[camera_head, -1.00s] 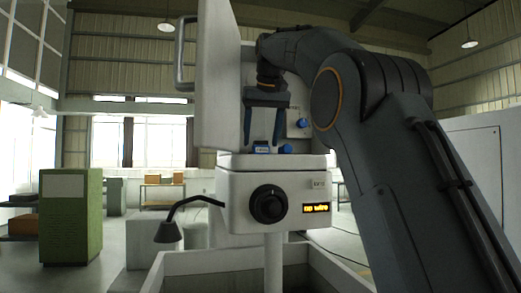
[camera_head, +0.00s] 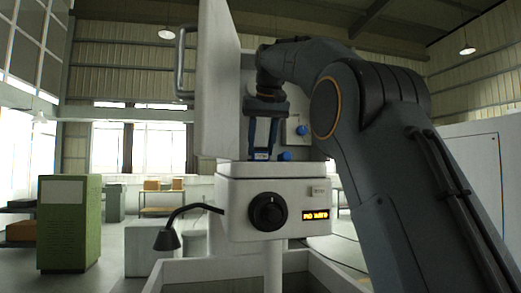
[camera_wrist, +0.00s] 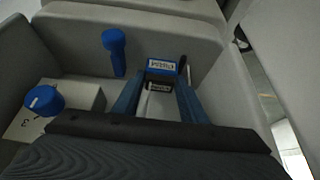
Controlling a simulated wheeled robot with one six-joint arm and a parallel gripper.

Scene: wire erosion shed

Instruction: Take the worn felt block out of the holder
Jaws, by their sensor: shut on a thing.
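My gripper (camera_head: 262,148) reaches down into the open machine above its white front. In the wrist view, its two blue fingers (camera_wrist: 159,100) are shut on a pale block, which I take to be the felt block (camera_wrist: 157,104). The block sits right behind a small blue-framed label plate, apparently the holder (camera_wrist: 161,66). The plate also shows in the head view (camera_head: 261,156), just below the fingertips. The block's lower part and its seat are hidden by the fingers and my gripper's body. I cannot tell how worn it is.
A blue knob (camera_wrist: 43,99) on a pale box and a blue-headed peg (camera_wrist: 115,50) stand left of the fingers. Grey walls (camera_wrist: 224,75) enclose the space. The raised white door (camera_head: 217,85) is at the left.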

